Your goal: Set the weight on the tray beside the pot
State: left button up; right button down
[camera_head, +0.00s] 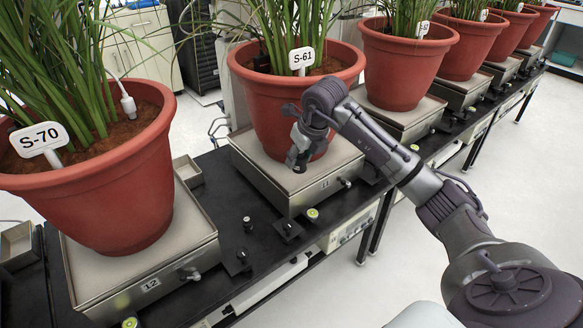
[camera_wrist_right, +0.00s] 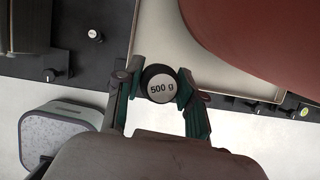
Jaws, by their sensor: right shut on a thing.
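My right gripper (camera_head: 298,158) reaches in from the right, in front of the red pot labelled S-61 (camera_head: 270,110). In the wrist view the right gripper (camera_wrist_right: 158,90) is shut on a round dark weight (camera_wrist_right: 161,90) with a pale top marked 500 g. The weight is held over the front edge area of the weighing tray (camera_head: 262,163), which carries the S-61 pot. That tray (camera_wrist_right: 165,30) and the red pot (camera_wrist_right: 265,45) also show in the wrist view. Whether the weight touches the tray is unclear. My left gripper is out of view.
The S-70 pot (camera_head: 95,185) stands on scale 12 (camera_head: 145,270) at the left. More potted plants (camera_head: 405,65) line the black bench (camera_head: 235,205) to the far right. The pale floor (camera_head: 400,260) in front is open.

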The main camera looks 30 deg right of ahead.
jog(key=w+f, duration=0.2)
jog(key=w, duration=0.1)
jog(key=shift+w+a, duration=0.15)
jog(key=shift+w, duration=0.05)
notch_tip(320, 180, down, 3)
jog(key=shift+s+f+b, duration=0.1)
jog(key=shift+f+b, duration=0.1)
jog(key=shift+b, duration=0.4)
jog(key=shift+f, duration=0.3)
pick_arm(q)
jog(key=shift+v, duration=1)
pick_arm(e)
jog(key=shift+r, duration=0.1)
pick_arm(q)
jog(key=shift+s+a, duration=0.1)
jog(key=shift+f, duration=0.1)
pick_arm(e)
jog(key=c, duration=0.7)
grip_release()
